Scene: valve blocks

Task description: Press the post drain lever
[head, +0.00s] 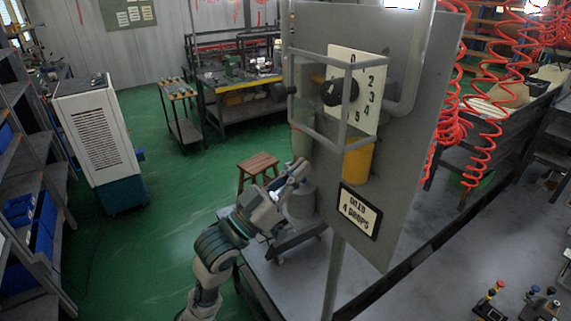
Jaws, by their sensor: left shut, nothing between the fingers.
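A tall grey panel (413,130) stands on a post at the centre right. A white dial plate (369,84) with black numbers is on it, with a dark round hub (340,91) in front. A grey guard frame (349,95) surrounds the hub. My left gripper (299,170) is shut and empty, below the guard frame and left of the panel, apart from the knob in the picture. My right gripper is not in view.
A wooden stool (258,167) stands behind my left arm. A white cabinet (100,130) and shelves (30,240) are at left. Red coiled hoses (485,100) hang at right. Green floor (150,240) is open at left.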

